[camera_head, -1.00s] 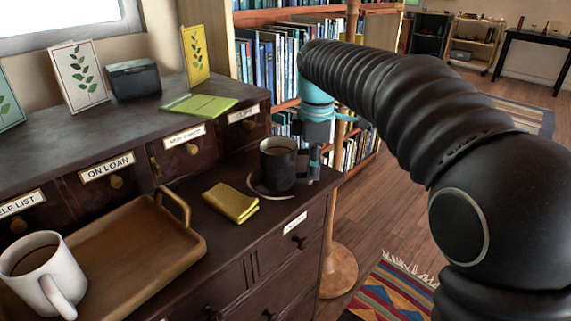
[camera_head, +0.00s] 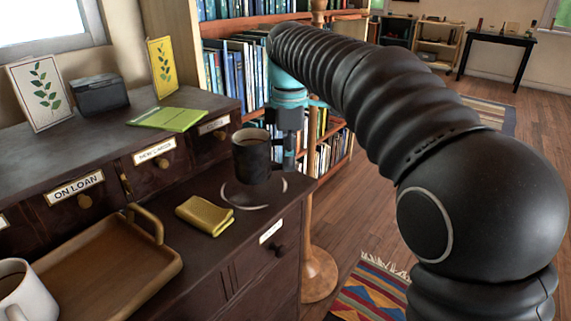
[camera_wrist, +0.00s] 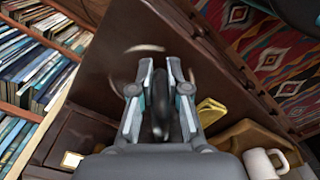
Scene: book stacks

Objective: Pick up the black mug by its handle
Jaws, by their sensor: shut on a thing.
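The black mug (camera_head: 252,158) holds a brown drink and is upright in the head view, raised above the dark cabinet top (camera_head: 285,203). A pale ring mark (camera_head: 262,205) shows on the wood below it. My gripper (camera_head: 288,150) is at the mug's right side, on its handle, which the fingers mostly hide in the head view. In the wrist view my gripper (camera_wrist: 160,75) has its two fingers on either side of the dark handle (camera_wrist: 160,112). The mug's body is mostly hidden there.
A yellow folded cloth (camera_head: 205,215) lies left of the ring mark. A wooden tray (camera_head: 110,270) and a white mug (camera_head: 25,292) are farther left. The upper ledge holds cards, a dark box (camera_head: 100,95) and a green booklet (camera_head: 167,118). Bookshelves (camera_head: 235,75) stand behind.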

